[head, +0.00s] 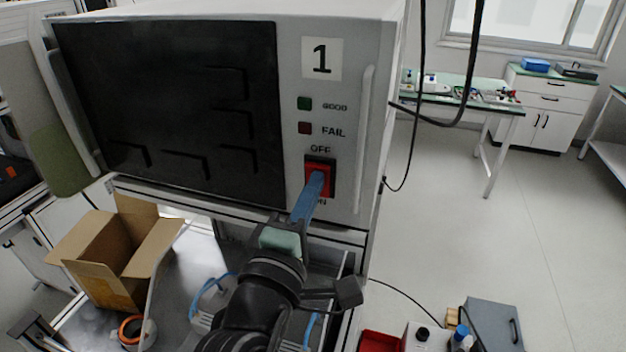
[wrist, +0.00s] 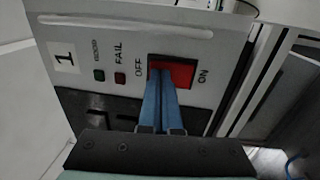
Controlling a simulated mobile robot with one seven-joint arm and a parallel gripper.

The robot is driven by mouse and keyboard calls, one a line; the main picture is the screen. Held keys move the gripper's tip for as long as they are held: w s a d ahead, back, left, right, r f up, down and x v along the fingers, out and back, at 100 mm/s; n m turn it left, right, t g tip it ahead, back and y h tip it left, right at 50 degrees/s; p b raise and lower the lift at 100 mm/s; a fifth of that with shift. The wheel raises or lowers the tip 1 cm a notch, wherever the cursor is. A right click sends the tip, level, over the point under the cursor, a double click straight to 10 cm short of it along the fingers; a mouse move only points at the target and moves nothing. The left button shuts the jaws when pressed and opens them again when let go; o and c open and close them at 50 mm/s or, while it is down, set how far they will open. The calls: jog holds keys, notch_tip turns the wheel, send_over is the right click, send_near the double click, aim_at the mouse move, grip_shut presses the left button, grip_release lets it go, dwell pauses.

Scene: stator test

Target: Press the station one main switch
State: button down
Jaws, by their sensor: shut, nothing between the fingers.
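The station one main switch (head: 320,166) is a red rocker in a black frame on the white panel, between the OFF label above and the ON label below. It also shows in the wrist view (wrist: 180,74). My gripper (head: 317,177) has blue fingers, shut together with nothing between them. The fingertips are at the switch and cover part of it; in the wrist view (wrist: 162,74) they overlap its OFF-side half. I cannot tell for sure whether they touch it. The number 1 label (head: 321,59) is above, on the same panel.
A green GOOD lamp (head: 304,103) and a red FAIL lamp (head: 305,128) sit above the switch. A vertical handle (head: 364,140) stands at the panel's right. A dark screen (head: 180,110) is at left. An open cardboard box (head: 118,250) stands below left.

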jog(key=shift+r, duration=0.1)
dwell(0.3)
jog(key=shift+w+p, duration=0.2)
jog(key=shift+p, duration=0.5)
